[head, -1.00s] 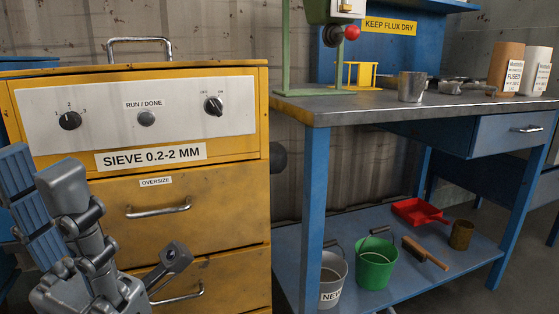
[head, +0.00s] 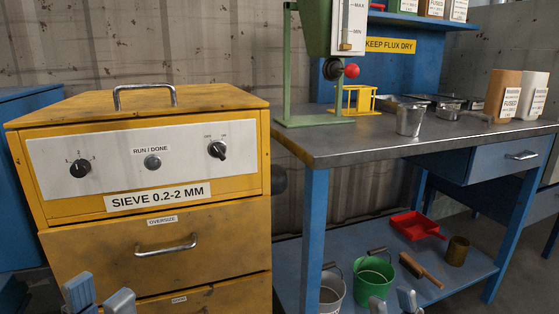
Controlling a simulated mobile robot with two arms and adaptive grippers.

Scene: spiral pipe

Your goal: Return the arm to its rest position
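My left gripper (head: 100,298) shows at the bottom left of the head view, in front of the lower drawers of the yellow sieve cabinet (head: 255,235). Only its grey-blue fingertips show; they are apart with nothing seen between them. My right gripper (head: 393,302) just shows at the bottom edge, in front of the bench's lower shelf, near the green bucket. Its two small tips are apart, with nothing seen between them. The rest of both arms is out of the picture.
A blue bench (head: 350,150) stands right of the cabinet. It carries a metal cup (head: 409,120), a yellow stand and containers. Its lower shelf holds a grey bucket (head: 331,293), a green bucket (head: 373,280), a brush (head: 420,270) and a red dustpan (head: 416,226).

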